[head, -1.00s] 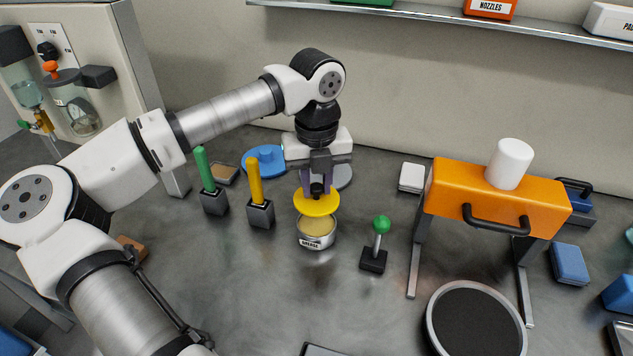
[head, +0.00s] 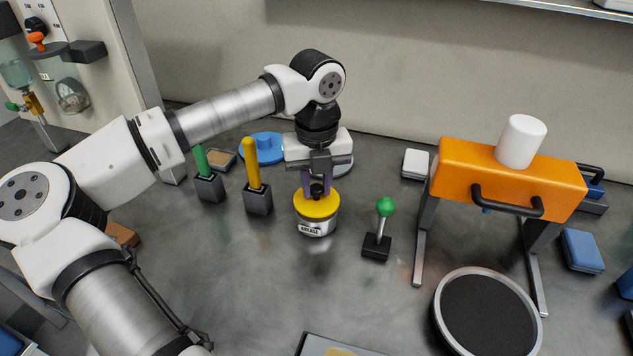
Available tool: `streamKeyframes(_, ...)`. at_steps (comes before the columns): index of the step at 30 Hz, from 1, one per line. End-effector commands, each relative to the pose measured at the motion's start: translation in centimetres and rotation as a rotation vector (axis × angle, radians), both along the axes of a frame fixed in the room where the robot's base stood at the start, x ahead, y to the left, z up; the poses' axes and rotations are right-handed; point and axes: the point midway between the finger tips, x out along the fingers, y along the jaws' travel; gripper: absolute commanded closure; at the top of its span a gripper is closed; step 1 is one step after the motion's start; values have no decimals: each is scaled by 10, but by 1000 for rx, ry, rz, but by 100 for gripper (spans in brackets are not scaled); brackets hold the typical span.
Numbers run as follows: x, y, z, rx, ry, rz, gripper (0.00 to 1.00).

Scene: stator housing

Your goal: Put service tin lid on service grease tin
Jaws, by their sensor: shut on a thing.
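The service grease tin (head: 316,227) is a short silver can with a label reading grease, upright on the grey bench near the middle of the head view. The yellow service tin lid (head: 317,207) lies level over the tin's mouth and covers the grease. Whether it is fully seated on the rim cannot be told. My gripper (head: 317,189) points down from above and is shut on the lid's small black knob. The tin's far side is hidden by the lid and gripper.
A green-handled tool (head: 207,183) and a yellow-handled tool (head: 256,185) stand in dark blocks to the left. A green-knobbed lever (head: 381,229) stands close on the right. An orange housing (head: 510,178) on legs and a round dark plate (head: 487,312) are further right.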

Motion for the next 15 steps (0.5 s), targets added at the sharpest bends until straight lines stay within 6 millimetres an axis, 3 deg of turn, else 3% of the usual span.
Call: streamKeyframes(15,0,0,-14,0,0,0,98)
